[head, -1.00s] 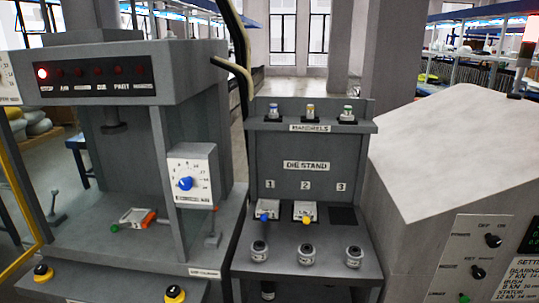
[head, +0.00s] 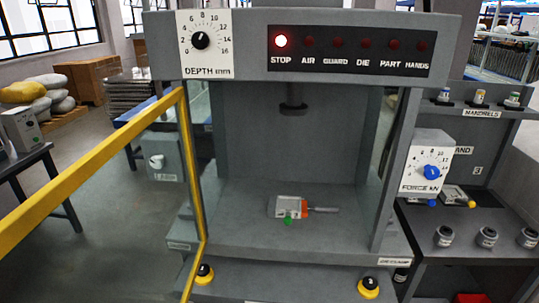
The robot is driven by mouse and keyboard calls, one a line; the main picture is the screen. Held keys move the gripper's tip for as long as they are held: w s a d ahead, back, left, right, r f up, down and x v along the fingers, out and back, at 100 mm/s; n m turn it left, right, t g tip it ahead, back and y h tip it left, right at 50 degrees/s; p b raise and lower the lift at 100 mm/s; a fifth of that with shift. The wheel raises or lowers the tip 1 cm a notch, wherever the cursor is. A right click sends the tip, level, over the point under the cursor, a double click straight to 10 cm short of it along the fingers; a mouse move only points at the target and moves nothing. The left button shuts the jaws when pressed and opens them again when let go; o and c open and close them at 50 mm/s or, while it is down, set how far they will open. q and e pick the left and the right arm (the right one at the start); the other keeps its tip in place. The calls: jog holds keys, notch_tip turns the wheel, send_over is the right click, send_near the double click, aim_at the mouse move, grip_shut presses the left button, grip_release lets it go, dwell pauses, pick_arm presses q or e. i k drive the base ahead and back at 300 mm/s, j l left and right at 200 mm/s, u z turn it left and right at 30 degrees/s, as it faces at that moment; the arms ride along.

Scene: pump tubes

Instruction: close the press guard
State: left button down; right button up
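The press guard (head: 185,130) is a yellow-edged frame at the left of the press in the head view. It stands swung open toward me and runs out of the picture at the lower left. The grey press (head: 295,195) fills the middle, and its front opening is uncovered. A small die (head: 288,207) with an orange piece, a green knob and a grey rod lies on the press bed under the ram (head: 293,100). Neither of my grippers is in view.
The indicator panel (head: 349,51) has only its STOP lamp lit red. Two yellow-ringed black buttons (head: 204,274) (head: 368,287) sit at the front ledge. The die stand (head: 490,190) with mandrels and several round parts is at the right. Floor is open at the left.

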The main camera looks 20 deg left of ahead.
aim_at(19, 224)
jog(key=k+j, duration=0.1)
jog(key=j, duration=0.85)
jog(key=k+j, duration=0.15)
jog(key=j, duration=0.8)
jog(key=k, duration=0.05)
